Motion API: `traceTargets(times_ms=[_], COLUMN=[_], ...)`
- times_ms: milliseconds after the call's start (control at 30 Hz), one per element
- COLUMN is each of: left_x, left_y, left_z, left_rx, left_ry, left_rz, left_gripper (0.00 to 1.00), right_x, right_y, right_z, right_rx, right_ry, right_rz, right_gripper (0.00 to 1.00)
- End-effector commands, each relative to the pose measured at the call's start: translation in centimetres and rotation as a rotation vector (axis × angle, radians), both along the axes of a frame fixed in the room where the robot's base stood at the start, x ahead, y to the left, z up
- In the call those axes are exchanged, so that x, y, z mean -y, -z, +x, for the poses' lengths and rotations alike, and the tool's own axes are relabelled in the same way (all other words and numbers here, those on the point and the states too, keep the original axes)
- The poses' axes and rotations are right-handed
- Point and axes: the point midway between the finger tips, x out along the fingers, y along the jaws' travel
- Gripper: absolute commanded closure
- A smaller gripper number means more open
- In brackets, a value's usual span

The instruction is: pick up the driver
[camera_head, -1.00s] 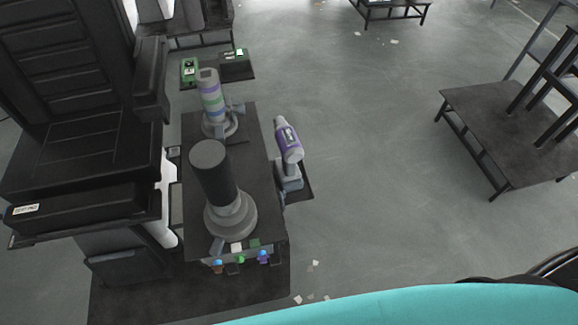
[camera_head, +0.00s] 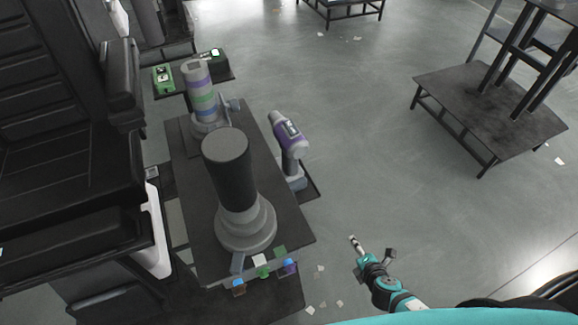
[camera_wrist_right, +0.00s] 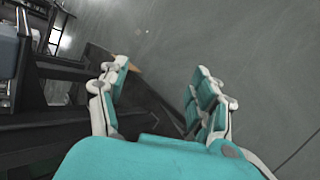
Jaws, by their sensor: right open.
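The driver (camera_head: 289,135), purple and grey with a grey base, stands upright on a small dark shelf on the right side of the dark workstation in the head view. My right gripper (camera_head: 357,245) is in the lower middle of the head view, below and to the right of the driver and well apart from it. In the right wrist view the right gripper (camera_wrist_right: 160,88) has its two teal and white fingers spread, with nothing between them. The driver cannot be made out in that view. My left gripper is not in view.
A dark grey column (camera_head: 231,170) and a striped column (camera_head: 200,95) stand on the workstation plate left of the driver. A low dark table (camera_head: 480,105) stands at the right. The floor between is open.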

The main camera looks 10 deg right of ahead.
Motion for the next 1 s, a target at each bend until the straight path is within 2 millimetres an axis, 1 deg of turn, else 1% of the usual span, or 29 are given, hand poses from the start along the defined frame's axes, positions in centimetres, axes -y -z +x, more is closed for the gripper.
traceTargets(times_ms=[33,67,100,167,200,300,400,500,567,667,800,1000], left_x=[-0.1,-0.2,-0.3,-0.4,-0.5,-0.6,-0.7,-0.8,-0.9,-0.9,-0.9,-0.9], left_y=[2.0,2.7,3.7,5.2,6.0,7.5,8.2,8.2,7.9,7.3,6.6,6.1], left_z=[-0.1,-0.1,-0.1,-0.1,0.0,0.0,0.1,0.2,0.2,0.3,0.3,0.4], left_rx=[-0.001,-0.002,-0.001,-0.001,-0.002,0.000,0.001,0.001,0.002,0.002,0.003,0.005], left_ry=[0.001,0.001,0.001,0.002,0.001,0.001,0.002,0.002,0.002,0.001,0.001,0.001], left_rz=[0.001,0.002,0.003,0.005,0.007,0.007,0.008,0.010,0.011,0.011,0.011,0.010], left_gripper=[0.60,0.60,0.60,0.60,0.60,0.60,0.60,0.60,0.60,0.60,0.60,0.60], right_x=[-0.6,-1.3,-2.2,-4.1,-5.4,-8.5,-10.4,-11.4,-11.7,-12.1,-13.0,-14.2], right_y=[-1.2,-2.6,-4.7,-8.1,-10.5,-15.7,-19.2,-21.0,-21.5,-21.8,-21.7,-21.6], right_z=[2.1,3.2,4.6,6.3,6.9,7.3,6.9,6.9,7.5,9.2,12.2,16.2], right_rx=[0.077,0.125,0.199,0.319,0.401,0.577,0.691,0.744,0.753,0.753,0.752,0.751], right_ry=[-0.116,-0.188,-0.286,-0.428,-0.511,-0.649,-0.715,-0.736,-0.737,-0.735,-0.736,-0.736], right_rz=[-0.105,-0.176,-0.279,-0.452,-0.565,-0.800,-0.950,-1.019,-1.031,-1.032,-1.028,-1.026], right_gripper=[0.35,0.35,0.35,0.35,0.35,0.35,0.35,0.35,0.35,0.35,0.35,0.35])
